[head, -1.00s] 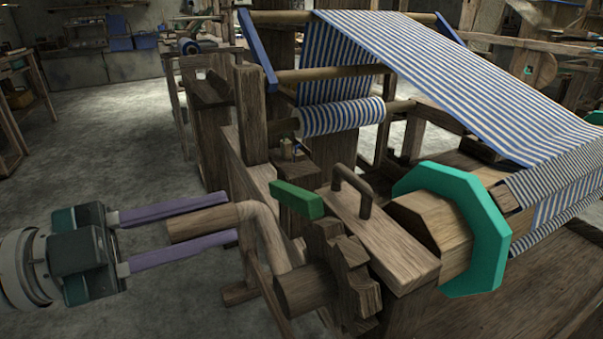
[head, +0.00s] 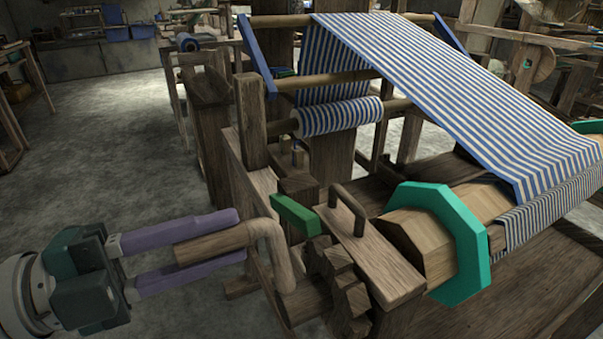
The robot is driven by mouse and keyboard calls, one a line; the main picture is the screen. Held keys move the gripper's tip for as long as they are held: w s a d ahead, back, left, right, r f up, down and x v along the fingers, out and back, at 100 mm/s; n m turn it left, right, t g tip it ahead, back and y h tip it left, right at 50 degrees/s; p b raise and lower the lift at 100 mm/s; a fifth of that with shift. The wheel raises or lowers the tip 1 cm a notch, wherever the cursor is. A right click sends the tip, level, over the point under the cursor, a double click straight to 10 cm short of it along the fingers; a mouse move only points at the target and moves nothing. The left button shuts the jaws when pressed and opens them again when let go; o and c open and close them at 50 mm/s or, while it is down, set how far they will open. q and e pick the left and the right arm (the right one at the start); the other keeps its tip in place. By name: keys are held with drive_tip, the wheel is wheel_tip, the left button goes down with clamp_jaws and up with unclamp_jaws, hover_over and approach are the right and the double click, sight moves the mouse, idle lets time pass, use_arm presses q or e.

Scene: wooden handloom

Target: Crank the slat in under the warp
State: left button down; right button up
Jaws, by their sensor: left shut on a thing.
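The wooden crank (head: 268,238) is at the lower middle of the head view, its round handle (head: 208,243) pointing left. My left gripper (head: 238,236) has its two purple fingers along either side of the handle and is shut on it. The crank's hub sits beside a toothed wooden wheel (head: 343,285). The faceted wooden beam (head: 430,238) carries a teal octagonal flange (head: 462,225). The blue-and-white striped warp (head: 460,105) slopes down to this beam and lies over it at the right. I cannot clearly make out the slat. My right gripper is not in view.
A green block (head: 296,214) and a wooden arched grip (head: 349,208) stand close behind the crank. An upright post (head: 251,120) rises beyond them. The floor (head: 100,170) to the left is open.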

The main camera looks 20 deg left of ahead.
use_arm(q)
drive_tip(key=shift+s+d+r+m+p, duration=0.3)
drive_tip(key=shift+d+m, duration=0.1)
drive_tip(key=shift+m, duration=0.2)
drive_tip(key=shift+s+d+r+m+p, duration=0.3)
drive_tip(key=shift+d+m, duration=0.1)
drive_tip(key=shift+m, duration=0.2)
drive_tip(key=shift+s+d+r+m+p, duration=0.2)
drive_tip(key=shift+s+d+m+p, duration=0.45)
drive_tip(key=shift+m, duration=0.55)
drive_tip(key=shift+s+d, duration=0.25)
drive_tip(key=shift+d, duration=0.15)
drive_tip(key=c, duration=0.6)
unclamp_jaws()
drive_tip(key=shift+f, duration=0.15)
drive_tip(key=shift+s+a+f, duration=0.1)
drive_tip(key=shift+s, duration=0.05)
